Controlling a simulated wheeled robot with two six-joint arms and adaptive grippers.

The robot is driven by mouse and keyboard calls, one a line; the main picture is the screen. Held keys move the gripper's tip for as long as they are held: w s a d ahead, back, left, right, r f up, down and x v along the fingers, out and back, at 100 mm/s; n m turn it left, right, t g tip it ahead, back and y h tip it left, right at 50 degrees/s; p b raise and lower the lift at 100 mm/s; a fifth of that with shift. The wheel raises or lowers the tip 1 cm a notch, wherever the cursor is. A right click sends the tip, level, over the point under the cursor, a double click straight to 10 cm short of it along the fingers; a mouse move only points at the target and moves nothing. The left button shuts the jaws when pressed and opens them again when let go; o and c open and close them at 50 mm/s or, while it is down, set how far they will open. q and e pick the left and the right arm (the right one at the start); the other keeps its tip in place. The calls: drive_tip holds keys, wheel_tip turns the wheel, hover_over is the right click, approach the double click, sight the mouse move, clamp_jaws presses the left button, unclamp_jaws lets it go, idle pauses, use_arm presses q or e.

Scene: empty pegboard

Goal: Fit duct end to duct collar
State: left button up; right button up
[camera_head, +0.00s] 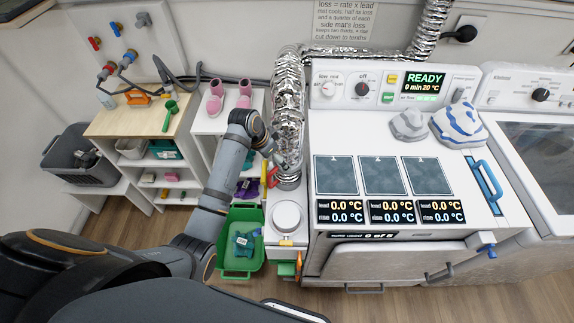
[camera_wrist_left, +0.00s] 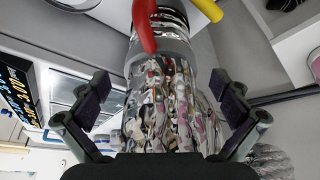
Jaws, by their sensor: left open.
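A crinkled silver duct (camera_head: 288,95) hangs down at the left side of the white machine. Its lower end (camera_head: 289,181) has a grey cuff with a red lever (camera_head: 272,177) on it. My left gripper (camera_head: 269,150) is open beside the duct just above that end. In the left wrist view the duct (camera_wrist_left: 172,105) runs between the open fingers of the gripper (camera_wrist_left: 165,95), and the grey cuff (camera_wrist_left: 172,45) and red lever (camera_wrist_left: 143,25) lie beyond. A white round fitting (camera_head: 286,216), possibly the collar, stands below the duct end. My right gripper is out of view.
The white machine (camera_head: 480,215) stands close on the right with dark pads on top. A green bin (camera_head: 240,268) is on the floor below. Shelves (camera_head: 135,125) stand left. A yellow handle (camera_wrist_left: 207,8) is near the cuff in the left wrist view.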

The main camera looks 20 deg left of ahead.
sight(290, 156)
use_arm(q)
drive_tip(key=x, duration=0.5)
drive_tip(key=shift+p, duration=0.4)
drive_tip(key=shift+x, duration=2.85)
drive_tip(key=shift+s+a+r, duration=0.1)
drive_tip(key=c, duration=0.9)
wheel_tip(290, 156, up, 10)
drive_tip(key=shift+b, duration=0.7)
